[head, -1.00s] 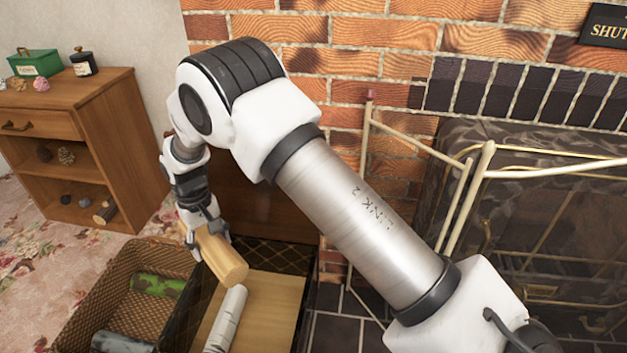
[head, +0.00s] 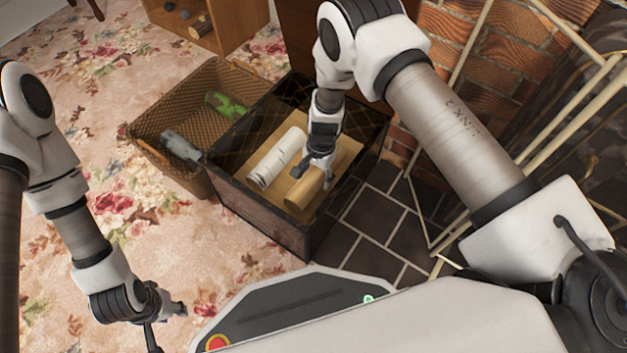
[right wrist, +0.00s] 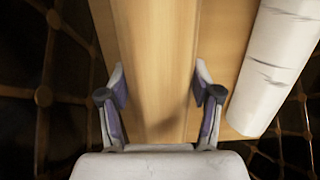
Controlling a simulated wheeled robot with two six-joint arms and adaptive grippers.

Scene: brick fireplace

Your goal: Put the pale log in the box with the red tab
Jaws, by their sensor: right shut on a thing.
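The pale tan log (head: 301,194) is inside the dark box (head: 258,216), beside a white birch-like log (head: 277,158). My right gripper (head: 317,172) is over the tan log and shut on it. In the right wrist view my right gripper's fingers (right wrist: 162,90) lie on both sides of the tan log (right wrist: 155,45), and the white log (right wrist: 278,65) is to its right. I cannot tell whether the log touches the box floor. My left gripper (head: 168,328) is open and empty over the carpet at lower left. No red tab is visible on the box.
A wicker basket (head: 165,98) beside the box's left side holds a green log (head: 226,106) and a grey log (head: 180,147). A brass-coloured fire screen (head: 545,125) stands to the right. Flowered carpet is free at left.

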